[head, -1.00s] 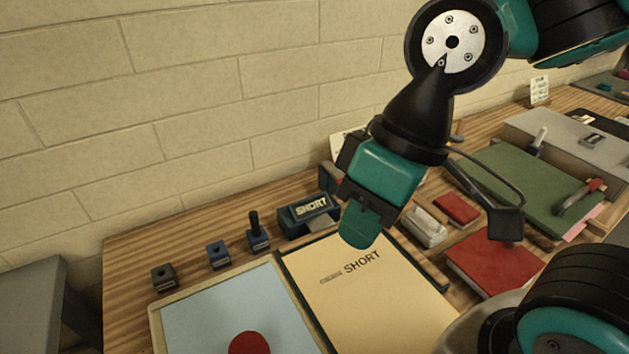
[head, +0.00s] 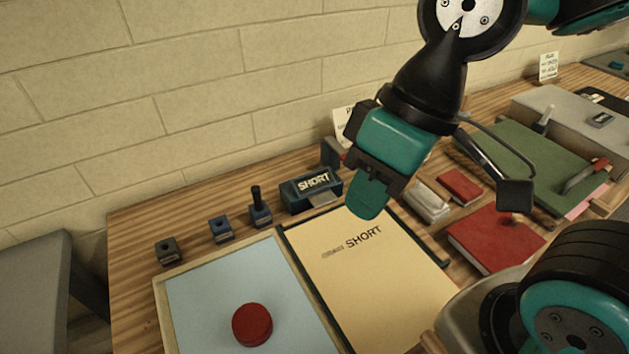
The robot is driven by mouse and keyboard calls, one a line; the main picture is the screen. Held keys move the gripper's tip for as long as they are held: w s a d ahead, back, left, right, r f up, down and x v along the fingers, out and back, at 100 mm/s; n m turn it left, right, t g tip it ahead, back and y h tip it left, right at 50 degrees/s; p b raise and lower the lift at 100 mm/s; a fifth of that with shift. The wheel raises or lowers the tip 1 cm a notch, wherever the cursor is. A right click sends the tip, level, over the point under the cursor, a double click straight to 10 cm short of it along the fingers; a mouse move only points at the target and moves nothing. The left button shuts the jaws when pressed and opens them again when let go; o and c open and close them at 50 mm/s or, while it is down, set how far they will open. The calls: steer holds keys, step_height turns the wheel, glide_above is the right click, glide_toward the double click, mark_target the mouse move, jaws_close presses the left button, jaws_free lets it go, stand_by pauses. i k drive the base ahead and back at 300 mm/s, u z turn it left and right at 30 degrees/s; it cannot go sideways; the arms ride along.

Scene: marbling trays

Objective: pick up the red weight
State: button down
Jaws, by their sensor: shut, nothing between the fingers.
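The red weight (head: 252,325) is a short round disc. It lies on the light blue sheet (head: 215,290) of a pale-framed tray at the bottom left. My gripper (head: 367,205) is shut and empty. It hangs above the far part of the tan folder marked SHORT (head: 370,265), up and to the right of the red weight and well apart from it. The fingers are seen together as one teal shape, so the gap between them is not visible.
A dark blue box marked SHORT (head: 311,189) and several small stamps or blocks, one with an upright handle (head: 259,207), stand along the wall side. A red book (head: 495,240) and a green board (head: 530,165) lie to the right. The brick wall (head: 200,100) rises behind.

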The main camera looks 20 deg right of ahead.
mark_target(252, 324)
steer(key=z, duration=1.15)
steer(key=k, duration=1.45)
steer(key=u, duration=1.9)
steer(key=i, duration=0.5)
